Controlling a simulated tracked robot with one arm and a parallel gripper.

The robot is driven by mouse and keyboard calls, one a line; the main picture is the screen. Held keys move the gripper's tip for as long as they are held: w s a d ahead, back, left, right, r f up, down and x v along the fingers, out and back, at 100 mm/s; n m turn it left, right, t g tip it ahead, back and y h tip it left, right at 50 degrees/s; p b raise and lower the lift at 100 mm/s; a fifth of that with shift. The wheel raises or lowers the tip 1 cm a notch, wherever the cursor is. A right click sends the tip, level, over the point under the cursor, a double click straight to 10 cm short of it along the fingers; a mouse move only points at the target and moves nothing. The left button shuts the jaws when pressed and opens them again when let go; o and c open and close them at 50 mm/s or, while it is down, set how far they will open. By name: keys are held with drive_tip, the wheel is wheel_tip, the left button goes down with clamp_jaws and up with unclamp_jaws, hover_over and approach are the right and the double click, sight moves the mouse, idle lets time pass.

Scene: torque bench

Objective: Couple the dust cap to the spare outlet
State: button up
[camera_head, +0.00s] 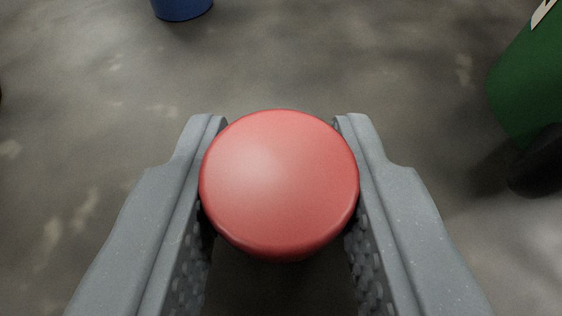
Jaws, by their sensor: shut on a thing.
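A round red cap (279,182), which looks like the dust cap, is held between the two grey fingers of my gripper (280,150). The fingers press on its left and right sides. Its smooth, rounded face is toward the camera, and its far side is hidden. The cap appears held above the floor, with nothing seen touching it but the fingers. I do not see the spare outlet in this view.
A green object (535,85) with a pale label and a black part (540,165) stands at the right edge. The bottom of a blue round object (182,8) shows at the top left. The mottled grey-brown floor (330,60) between them is clear.

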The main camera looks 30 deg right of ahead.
sight(282, 179)
drive_tip(key=shift+r, duration=0.1)
drive_tip(key=shift+r+p, duration=2.4)
drive_tip(key=shift+p, duration=0.5)
